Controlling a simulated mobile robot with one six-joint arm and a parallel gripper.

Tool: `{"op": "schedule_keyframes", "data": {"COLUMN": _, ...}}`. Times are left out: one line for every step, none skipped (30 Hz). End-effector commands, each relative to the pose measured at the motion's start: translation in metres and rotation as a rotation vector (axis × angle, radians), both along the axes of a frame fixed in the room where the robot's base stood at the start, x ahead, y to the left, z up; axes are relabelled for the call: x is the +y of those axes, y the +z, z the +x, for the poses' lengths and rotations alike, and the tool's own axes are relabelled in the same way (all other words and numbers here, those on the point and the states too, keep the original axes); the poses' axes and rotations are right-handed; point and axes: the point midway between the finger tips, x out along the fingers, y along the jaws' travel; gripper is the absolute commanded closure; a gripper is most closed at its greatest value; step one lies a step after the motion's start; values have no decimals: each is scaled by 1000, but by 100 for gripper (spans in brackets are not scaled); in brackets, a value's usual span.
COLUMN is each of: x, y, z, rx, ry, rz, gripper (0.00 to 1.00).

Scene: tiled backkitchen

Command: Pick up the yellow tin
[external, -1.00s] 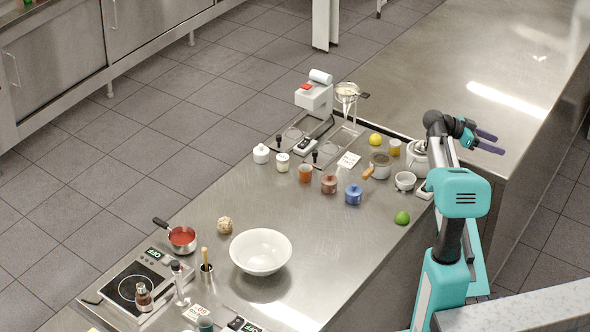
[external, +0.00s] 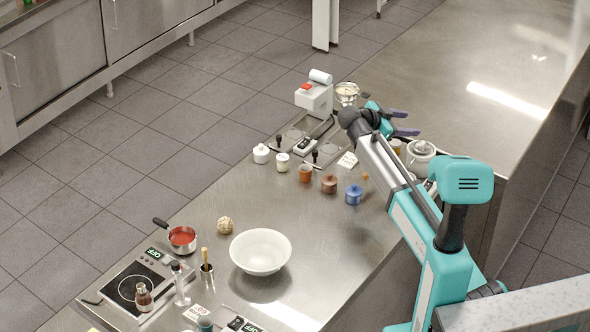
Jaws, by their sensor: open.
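The yellow tin (external: 396,146) stands at the back right of the steel counter, partly hidden by my arm and just below my gripper in the picture. My gripper (external: 412,123) is open and empty, its two dark fingers pointing right. It appears above the counter near the tin and apart from it; the exact height is hard to tell.
A white lidded pot (external: 420,157) stands right of the tin. A blue pot (external: 353,195), a brown pot (external: 329,184) and an orange cup (external: 305,173) stand to the left. A white bowl (external: 261,252) is farther forward. The counter's middle is clear.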

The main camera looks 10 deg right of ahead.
Motion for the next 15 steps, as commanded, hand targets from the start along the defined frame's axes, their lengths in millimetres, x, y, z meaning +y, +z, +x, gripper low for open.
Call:
{"op": "schedule_keyframes", "data": {"x": 18, "y": -7, "z": 0, "rx": 35, "ry": 45, "rz": -10, "gripper": 46}}
{"op": "schedule_keyframes", "data": {"x": 28, "y": -13, "z": 1, "rx": 55, "ry": 71, "rz": -16, "gripper": 46}}
{"op": "schedule_keyframes", "data": {"x": 42, "y": -21, "z": 1, "rx": 83, "ry": 108, "rz": -26, "gripper": 46}}
{"op": "schedule_keyframes", "data": {"x": 52, "y": -27, "z": 1, "rx": 105, "ry": 137, "rz": -33, "gripper": 46}}
{"op": "schedule_keyframes", "data": {"x": 62, "y": -32, "z": 1, "rx": 124, "ry": 163, "rz": -40, "gripper": 46}}
{"op": "schedule_keyframes", "data": {"x": 75, "y": -41, "z": 1, "rx": 150, "ry": 197, "rz": -50, "gripper": 46}}
{"op": "schedule_keyframes", "data": {"x": 83, "y": -46, "z": 1, "rx": 167, "ry": 221, "rz": -56, "gripper": 46}}
{"op": "schedule_keyframes", "data": {"x": 90, "y": -50, "z": 0, "rx": 184, "ry": 242, "rz": -61, "gripper": 46}}
{"op": "schedule_keyframes", "data": {"x": 99, "y": -56, "z": -1, "rx": 201, "ry": 266, "rz": -68, "gripper": 46}}
{"op": "schedule_keyframes", "data": {"x": 104, "y": -60, "z": -1, "rx": 212, "ry": 280, "rz": -73, "gripper": 46}}
{"op": "schedule_keyframes", "data": {"x": 109, "y": -62, "z": -1, "rx": 221, "ry": 292, "rz": -77, "gripper": 46}}
{"op": "schedule_keyframes", "data": {"x": 113, "y": -65, "z": -2, "rx": 229, "ry": 305, "rz": -81, "gripper": 46}}
{"op": "schedule_keyframes", "data": {"x": 116, "y": -67, "z": -2, "rx": 235, "ry": 312, "rz": -83, "gripper": 46}}
{"op": "schedule_keyframes", "data": {"x": 118, "y": -69, "z": -2, "rx": 238, "ry": 317, "rz": -85, "gripper": 46}}
{"op": "schedule_keyframes", "data": {"x": 119, "y": -70, "z": -2, "rx": 242, "ry": 321, "rz": -86, "gripper": 46}}
